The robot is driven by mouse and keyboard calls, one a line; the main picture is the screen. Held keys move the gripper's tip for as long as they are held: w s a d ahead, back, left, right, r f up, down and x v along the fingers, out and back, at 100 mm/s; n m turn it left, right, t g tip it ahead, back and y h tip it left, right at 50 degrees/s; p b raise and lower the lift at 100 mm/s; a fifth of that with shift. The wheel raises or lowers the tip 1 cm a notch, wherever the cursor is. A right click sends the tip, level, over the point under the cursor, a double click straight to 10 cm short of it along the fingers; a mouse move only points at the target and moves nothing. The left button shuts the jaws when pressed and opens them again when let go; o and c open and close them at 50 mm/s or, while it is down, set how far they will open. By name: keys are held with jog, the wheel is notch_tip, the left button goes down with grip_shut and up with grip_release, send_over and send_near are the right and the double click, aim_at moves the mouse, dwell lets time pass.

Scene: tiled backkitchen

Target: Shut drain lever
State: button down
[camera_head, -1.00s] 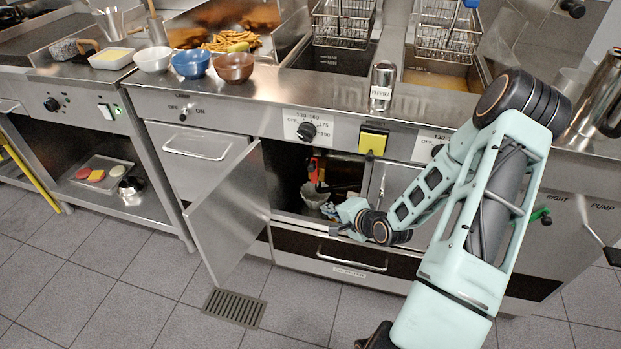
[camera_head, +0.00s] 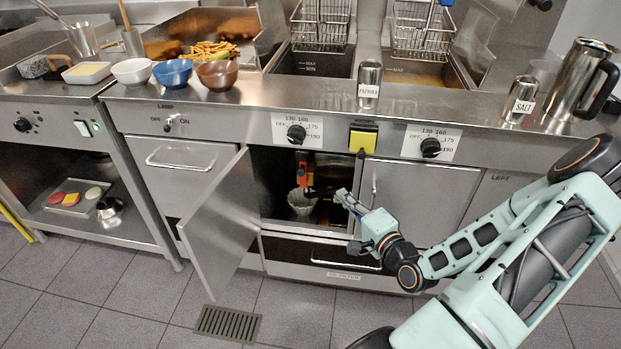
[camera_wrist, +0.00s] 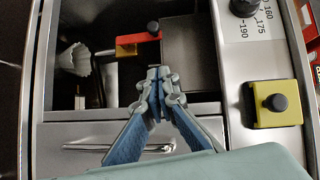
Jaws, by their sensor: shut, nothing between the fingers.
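The drain lever (camera_wrist: 138,40), red and yellow with a black knob, shows in the wrist view inside the open fryer cabinet. In the head view the red lever (camera_head: 303,168) stands in the upper part of the cabinet opening. My gripper (camera_wrist: 158,76) is shut and empty. In the wrist view its tips lie just below the lever and its knob in the picture; I cannot tell whether they touch. In the head view my gripper (camera_head: 347,203) is at the right side of the opening, right of and below the lever.
The open cabinet door (camera_head: 222,225) swings out on the left. A pale funnel-shaped filter (camera_head: 300,200) sits inside. A closed door (camera_head: 415,200) is on the right, a drawer (camera_head: 325,265) below. A yellow switch box (camera_head: 363,138) is above. The tiled floor in front is clear.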

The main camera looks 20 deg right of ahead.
jog(key=b, duration=0.2)
send_near(303, 168)
jog(key=w+d, duration=0.2)
jog(key=d, duration=0.1)
jog(key=w+a, duration=0.1)
jog(key=w+a+b, duration=0.1)
jog(key=w, duration=0.1)
jog(key=shift+a+f, duration=0.35)
jog(key=shift+a, duration=0.05)
jog(key=shift+r, duration=0.1)
jog(key=shift+w+a+n+g, duration=0.1)
jog(key=shift+a+n+g, duration=0.1)
jog(key=shift+n+g, duration=0.1)
